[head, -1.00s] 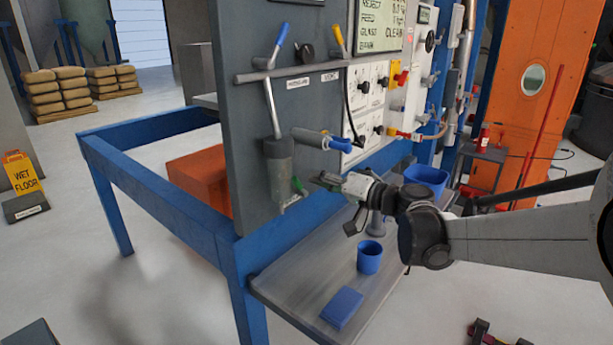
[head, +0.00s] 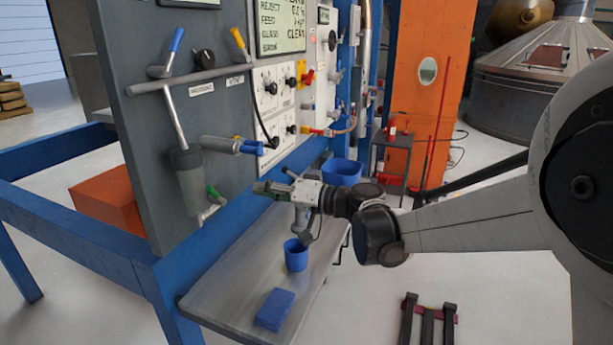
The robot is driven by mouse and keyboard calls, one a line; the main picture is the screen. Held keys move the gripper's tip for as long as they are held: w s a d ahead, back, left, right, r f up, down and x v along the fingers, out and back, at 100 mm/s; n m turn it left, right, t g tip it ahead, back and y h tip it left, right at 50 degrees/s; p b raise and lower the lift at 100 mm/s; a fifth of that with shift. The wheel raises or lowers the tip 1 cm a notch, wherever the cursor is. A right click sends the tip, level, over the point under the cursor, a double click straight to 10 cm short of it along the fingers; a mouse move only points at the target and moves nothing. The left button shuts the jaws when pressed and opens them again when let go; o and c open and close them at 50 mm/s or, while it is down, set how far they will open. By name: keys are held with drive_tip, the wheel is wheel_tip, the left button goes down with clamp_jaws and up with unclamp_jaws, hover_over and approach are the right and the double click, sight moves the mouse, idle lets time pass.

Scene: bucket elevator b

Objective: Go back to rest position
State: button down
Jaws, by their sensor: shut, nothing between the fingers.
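My gripper (head: 262,188) is at the end of my arm, in front of the grey panel (head: 130,120) and above the metal shelf (head: 225,300). Its fingers point left, towards the green-handled valve (head: 212,195) under the grey cylinder (head: 186,170), and are apart from it. The fingers look closed and hold nothing. The small blue cup (head: 296,256) stands on the shelf below my gripper. A flat blue block (head: 274,309) lies nearer the shelf's front.
A larger blue bin (head: 342,172) is behind my gripper. An orange column (head: 425,90) and a small cart (head: 395,155) stand further back.

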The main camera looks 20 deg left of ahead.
drive_tip(key=shift+d, duration=0.1)
drive_tip(key=s+d+m+t+h, duration=0.1)
drive_tip(key=d+m+t+h, duration=0.2)
drive_tip(key=d, duration=1)
drive_tip(key=s+d+m+t+h, duration=0.1)
drive_tip(key=s+d+t+h, duration=0.2)
drive_tip(key=d, duration=1)
drive_tip(key=s+d+f+m+t+h, duration=0.1)
drive_tip(key=s+d+h, duration=0.3)
drive_tip(key=d, duration=0.6)
drive_tip(key=s+d+f+m+t+h, duration=0.1)
drive_tip(key=s+d+f+m+h, duration=0.1)
drive_tip(key=d, duration=0.9)
drive_tip(key=s+d+f+m+h, duration=0.2)
drive_tip(key=s+d+f+h, duration=0.2)
drive_tip(key=s+d, duration=0.4)
drive_tip(key=shift+d+f+t+h, duration=0.35)
drive_tip(key=shift+d+h, duration=0.45)
drive_tip(key=shift+d, duration=0.4)
